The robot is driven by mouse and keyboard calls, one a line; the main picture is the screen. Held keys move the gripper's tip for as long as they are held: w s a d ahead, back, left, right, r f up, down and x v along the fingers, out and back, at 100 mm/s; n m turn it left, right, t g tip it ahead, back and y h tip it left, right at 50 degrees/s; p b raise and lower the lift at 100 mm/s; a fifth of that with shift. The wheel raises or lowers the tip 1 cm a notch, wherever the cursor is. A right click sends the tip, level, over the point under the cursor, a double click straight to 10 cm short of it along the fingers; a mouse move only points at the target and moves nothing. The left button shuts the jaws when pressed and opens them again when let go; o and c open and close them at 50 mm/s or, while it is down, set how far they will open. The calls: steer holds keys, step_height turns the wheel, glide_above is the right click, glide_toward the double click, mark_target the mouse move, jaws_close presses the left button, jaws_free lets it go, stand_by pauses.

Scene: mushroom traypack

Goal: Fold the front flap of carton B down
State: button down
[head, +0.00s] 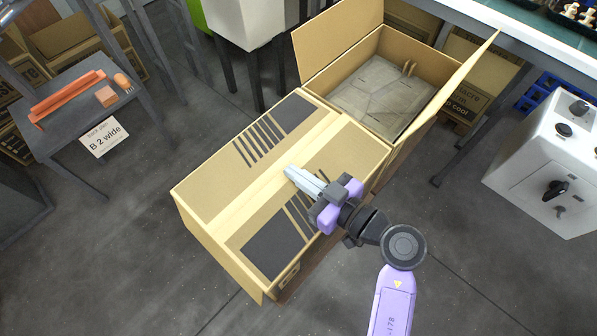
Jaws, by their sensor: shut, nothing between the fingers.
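A long cardboard carton (215,207) stands in the middle. Its two top flaps, printed with dark blocks and stripes, lie about flat and meet along a lengthwise seam. A second carton (372,140) adjoins its far right end. That one is open, with one flap (335,38) standing up at the back left and another (450,90) standing up along the right. No letter is readable on either, so I cannot tell which is carton B. My gripper (290,173) is shut and empty, over the closed carton's top near the seam. I cannot tell whether it touches. My arm hides part of the right-hand flap.
A greyish sheet or bag (385,95) lies inside the open carton. A grey table (80,125) at the left bears orange pieces and a sign (104,137) reading "B 2 wide". A white machine (545,165) stands at the right. The floor at front left is clear.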

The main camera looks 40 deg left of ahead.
steer(key=shift+r+p, duration=0.2)
steer(key=shift+p, duration=0.45)
steer(key=shift+w+p, duration=0.1)
steer(key=shift+p, duration=0.45)
steer(key=shift+a+f+h+p, duration=0.1)
steer(key=shift+h+p, duration=0.3)
steer(key=shift+p, duration=0.3)
steer(key=f+p, duration=0.1)
steer(key=p, duration=0.1)
steer(key=shift+h+p, duration=0.3)
steer(key=shift+f, duration=0.3)
step_height(320, 180, up, 5)
steer(key=p, duration=0.7)
steer(key=shift+f, duration=0.15)
steer(key=p+v, duration=0.1)
steer(key=v, duration=0.8)
steer(key=shift+d+f+p, duration=0.15)
steer(key=shift+d+p, duration=0.2)
steer(key=shift+d, duration=0.05)
